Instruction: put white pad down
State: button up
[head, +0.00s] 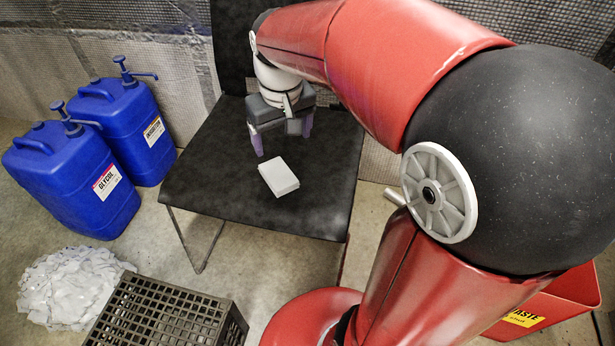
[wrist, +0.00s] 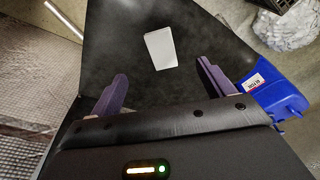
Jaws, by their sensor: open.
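The white pad (head: 279,176) lies flat on the black seat of a chair (head: 215,180), near the middle of the seat. It also shows in the wrist view (wrist: 161,48), beyond my fingertips. My gripper (head: 282,145) is open and empty, with its two purple fingers apart over the back part of the seat. In the wrist view my gripper (wrist: 162,75) has nothing between its fingers, and the pad is apart from both of them.
Two blue jugs (head: 75,175) with pumps stand on the floor left of the chair. A pile of white scraps (head: 70,288) and a dark slatted crate (head: 165,315) are in front. A red waste bin (head: 550,310) is at lower right. The seat around the pad is clear.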

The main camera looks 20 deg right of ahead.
jog(key=s+m+t, duration=0.1)
jog(key=s+t, duration=0.2)
jog(key=s, duration=1.2)
jog(key=shift+s+r+t, duration=0.15)
jog(key=shift+r+t, duration=0.1)
jog(key=shift+t, duration=0.15)
jog(key=shift+d, duration=0.1)
jog(key=shift+r, duration=0.15)
jog(key=shift+o, duration=0.5)
